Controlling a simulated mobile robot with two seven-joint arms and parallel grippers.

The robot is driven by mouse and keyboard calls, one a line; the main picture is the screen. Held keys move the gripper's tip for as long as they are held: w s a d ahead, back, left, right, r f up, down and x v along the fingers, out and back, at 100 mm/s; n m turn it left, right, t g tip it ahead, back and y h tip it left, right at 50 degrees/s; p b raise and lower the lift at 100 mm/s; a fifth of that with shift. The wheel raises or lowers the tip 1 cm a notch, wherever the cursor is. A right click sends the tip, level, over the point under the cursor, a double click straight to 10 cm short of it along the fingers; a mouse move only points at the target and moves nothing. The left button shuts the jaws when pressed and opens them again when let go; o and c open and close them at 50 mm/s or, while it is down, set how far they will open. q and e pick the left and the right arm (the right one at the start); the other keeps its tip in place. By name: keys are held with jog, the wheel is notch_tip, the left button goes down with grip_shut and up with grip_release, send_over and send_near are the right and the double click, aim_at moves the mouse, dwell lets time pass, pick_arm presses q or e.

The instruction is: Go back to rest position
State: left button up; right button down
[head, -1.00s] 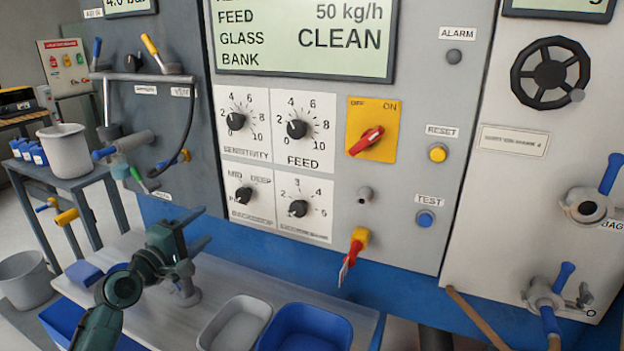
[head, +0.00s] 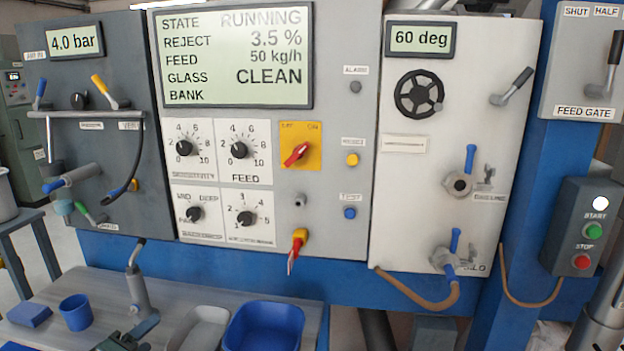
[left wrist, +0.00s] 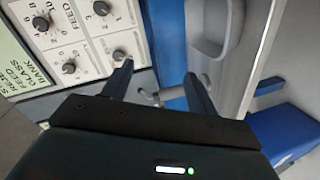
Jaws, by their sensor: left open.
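My left gripper (head: 128,337) shows only in part at the bottom left of the head view, low over the front of the bench. In the left wrist view its two fingers (left wrist: 158,88) stand apart, with nothing held between them. Behind the fingers are the knob panel and the bench top with a grey tray. My right gripper is not in view.
The grey bench (head: 180,292) holds a grey post with a dark lever (head: 138,288), a blue cup (head: 76,312), a grey tray (head: 203,330) and a blue tray (head: 262,328). The control panel (head: 340,170) rises behind. A start-stop box (head: 583,228) stands right.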

pick_arm(q)
jog(key=s+d+f+m+g+h, duration=0.1)
jog(key=s+d+f+m+g, duration=0.4)
jog(key=s+d+f+m, duration=1)
jog(key=s+d+f, duration=0.2)
jog(key=s+d, duration=0.2)
jog(key=d, duration=0.2)
jog(key=shift+f+h, duration=0.15)
jog(key=shift+h, duration=0.15)
dwell(5.6)
